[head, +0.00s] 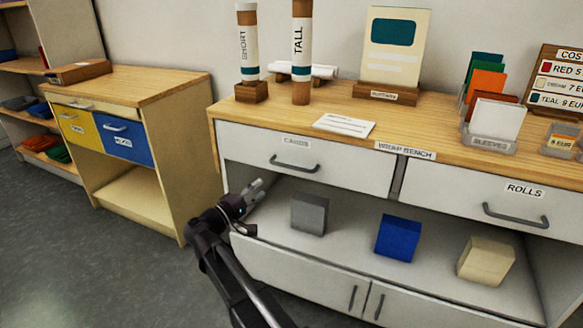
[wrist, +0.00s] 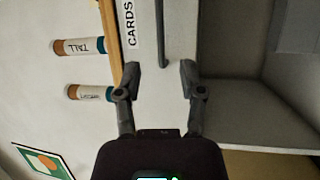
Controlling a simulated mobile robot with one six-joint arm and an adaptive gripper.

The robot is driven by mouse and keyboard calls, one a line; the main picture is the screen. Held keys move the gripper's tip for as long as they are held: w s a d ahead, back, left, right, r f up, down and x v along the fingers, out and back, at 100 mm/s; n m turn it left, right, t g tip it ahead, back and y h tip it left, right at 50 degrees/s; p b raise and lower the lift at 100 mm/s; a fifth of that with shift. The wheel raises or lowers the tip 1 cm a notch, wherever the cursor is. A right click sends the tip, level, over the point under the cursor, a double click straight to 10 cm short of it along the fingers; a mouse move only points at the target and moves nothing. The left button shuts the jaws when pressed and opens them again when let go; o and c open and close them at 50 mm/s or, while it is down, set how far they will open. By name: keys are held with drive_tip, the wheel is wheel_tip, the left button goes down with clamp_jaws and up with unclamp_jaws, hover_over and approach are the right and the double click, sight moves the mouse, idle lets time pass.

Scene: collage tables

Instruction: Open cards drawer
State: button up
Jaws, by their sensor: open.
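The cards drawer (head: 345,174) is the white left drawer of the bench, labelled CARDS, and its front looks flush and shut. Its dark bar handle (head: 294,163) is at the middle of the front. In the wrist view the handle (wrist: 161,35) runs up and down the turned picture, beside the CARDS label (wrist: 129,25). My gripper (head: 254,191) is in front of the bench, below and left of the handle in the head view. In the wrist view my gripper (wrist: 160,68) is open and empty, its fingers either side of the handle's line, apparently short of it.
The rolls drawer (head: 460,196) is to the right. An open shelf below holds a grey block (head: 310,213), a blue block (head: 398,237) and a cream block (head: 486,260). Tubes and cards stand on the bench top. A smaller cabinet (head: 150,85) stands left, with floor between.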

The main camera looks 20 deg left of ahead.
sight(291, 167)
drive_tip(key=p+x, duration=0.2)
drive_tip(key=x, duration=1)
drive_tip(key=shift+w+d+r, duration=0.1)
drive_tip(key=shift+w+d, duration=0.1)
drive_tip(key=shift+d, duration=0.05)
clamp_jaws()
